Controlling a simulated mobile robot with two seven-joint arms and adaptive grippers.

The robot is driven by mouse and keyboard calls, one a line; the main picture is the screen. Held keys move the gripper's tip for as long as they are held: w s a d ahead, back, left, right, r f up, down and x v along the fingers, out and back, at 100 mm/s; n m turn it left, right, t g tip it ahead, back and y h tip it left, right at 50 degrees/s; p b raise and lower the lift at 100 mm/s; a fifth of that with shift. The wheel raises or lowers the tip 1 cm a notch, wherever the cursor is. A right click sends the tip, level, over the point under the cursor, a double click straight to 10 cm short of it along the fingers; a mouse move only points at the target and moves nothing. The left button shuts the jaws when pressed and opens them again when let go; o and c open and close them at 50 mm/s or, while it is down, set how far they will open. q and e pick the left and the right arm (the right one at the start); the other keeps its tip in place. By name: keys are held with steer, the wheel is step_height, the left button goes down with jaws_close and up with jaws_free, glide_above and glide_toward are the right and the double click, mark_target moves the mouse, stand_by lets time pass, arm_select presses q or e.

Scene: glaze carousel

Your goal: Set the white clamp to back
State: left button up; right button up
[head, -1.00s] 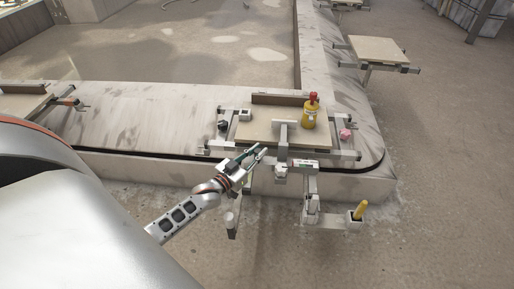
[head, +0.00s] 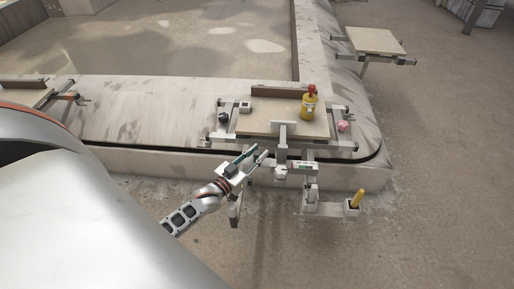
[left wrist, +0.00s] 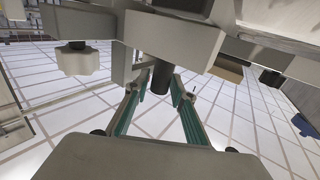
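The white clamp's knob (head: 281,173) sits on the front of the carriage, below the board, beside a small marked block (head: 304,167). A white lobed knob also shows at upper left in the left wrist view (left wrist: 78,60); I take it for the same one. My left gripper (head: 261,153) is open and empty, just left of the white knob and in front of the carriage. In the left wrist view its green-lined fingers (left wrist: 160,90) stand apart, with a dark cylinder (left wrist: 161,77) showing between or beyond their tips; contact cannot be told. My right gripper is not in view.
The carriage's board (head: 262,119) bears a yellow bottle with a red top (head: 309,103). A black knob (head: 223,118) and a pink knob (head: 343,126) flank it. A low bracket holds a yellow-handled thing (head: 357,199) at front right.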

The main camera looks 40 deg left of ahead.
arm_select(q)
step_height(320, 180, up, 10)
stand_by(0.6)
